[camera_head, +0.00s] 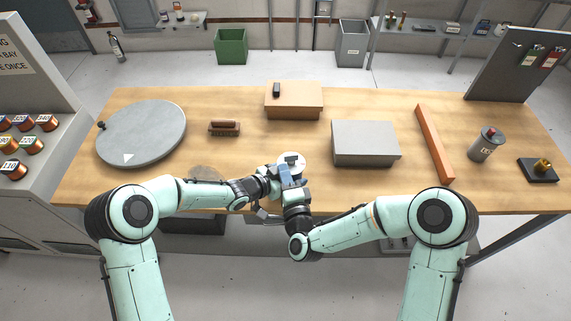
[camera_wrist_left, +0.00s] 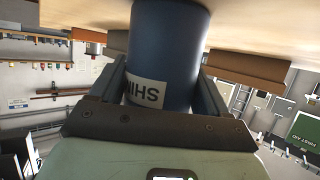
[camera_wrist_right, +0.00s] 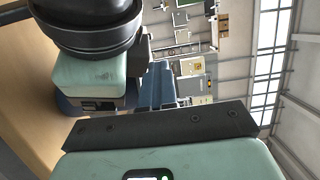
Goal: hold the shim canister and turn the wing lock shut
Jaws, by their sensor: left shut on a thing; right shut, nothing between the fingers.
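The shim canister (camera_wrist_left: 165,50) is a blue cylinder with a white label that shows part of the word SHIM. My left gripper (camera_wrist_left: 162,95) is shut around its body, one finger on each side. In the head view its pale round lid (camera_head: 284,159) shows near the table's front edge, with the dark wing lock (camera_head: 292,159) on top. My right gripper (camera_head: 289,173) is shut and empty, right by the near side of the lid. Whether it touches the wing lock I cannot tell. In the right wrist view its closed fingers (camera_wrist_right: 158,85) show beside my other arm.
A grey turntable (camera_head: 141,134) and a brush (camera_head: 224,128) lie to the left. A brown box (camera_head: 294,101) stands behind the canister, a grey box (camera_head: 365,145) to its right. Further right are an orange bar (camera_head: 434,144), a grey canister (camera_head: 486,147) and a black base (camera_head: 538,172).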

